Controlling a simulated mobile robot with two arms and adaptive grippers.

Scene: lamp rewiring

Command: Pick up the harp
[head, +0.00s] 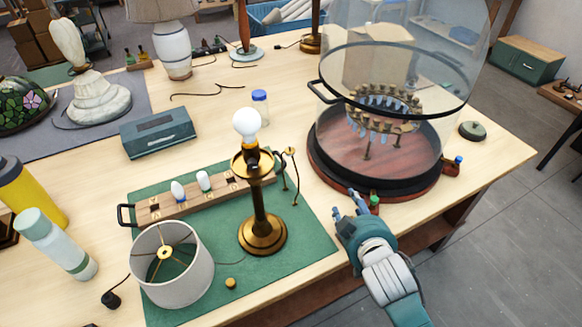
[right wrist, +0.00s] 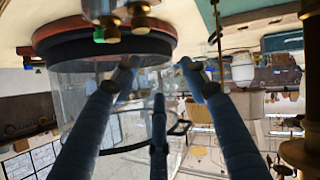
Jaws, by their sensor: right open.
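The harp (head: 296,182) looks like a thin, dark brass wire frame with a small knob at its top. It stands on the green mat just right of the brass lamp (head: 262,205), which carries a white bulb. In the right wrist view a thin brass piece (right wrist: 214,35) that looks like the harp shows upside down at the top. My right gripper (head: 350,205) is open and empty, to the right of the harp and apart from it, by the dome's base. Its spread blue fingers (right wrist: 158,78) also show in the right wrist view. My left gripper is out of view.
A glass dome (head: 405,75) on a round dark base stands close behind my right gripper, with a green knob (head: 374,202) at its front. A wooden block (head: 205,195) with bulbs and a white lampshade (head: 170,275) lie left. The mat right of the lamp is mostly clear.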

